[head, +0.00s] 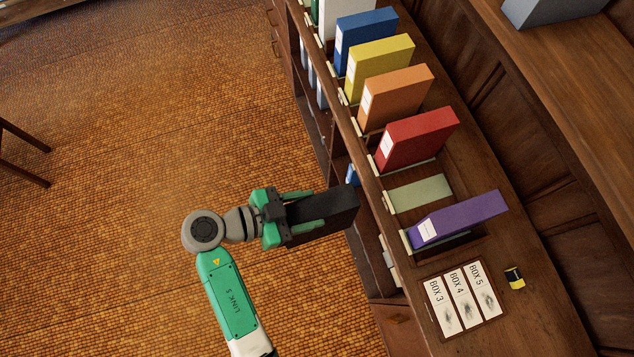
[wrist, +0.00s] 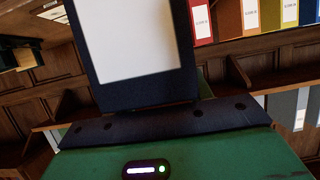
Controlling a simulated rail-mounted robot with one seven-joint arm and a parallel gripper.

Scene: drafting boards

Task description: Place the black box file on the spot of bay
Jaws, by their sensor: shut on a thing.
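The black box file (head: 328,212) is held in my gripper (head: 300,214), out over the floor side of the shelf unit. In the wrist view the black box file (wrist: 148,92) stands close in front, its large white label facing the camera. An empty pale green spot (head: 420,193) lies on the shelf top, between the red box file (head: 418,138) and the purple box file (head: 462,218). The held file is left of this spot and apart from it. The far gripper finger is partly hidden by the file.
Orange (head: 397,97), yellow (head: 380,68) and blue (head: 366,38) box files stand in a row beyond the red one. A card panel (head: 462,300) and a small yellow-black object (head: 515,278) lie near the purple file.

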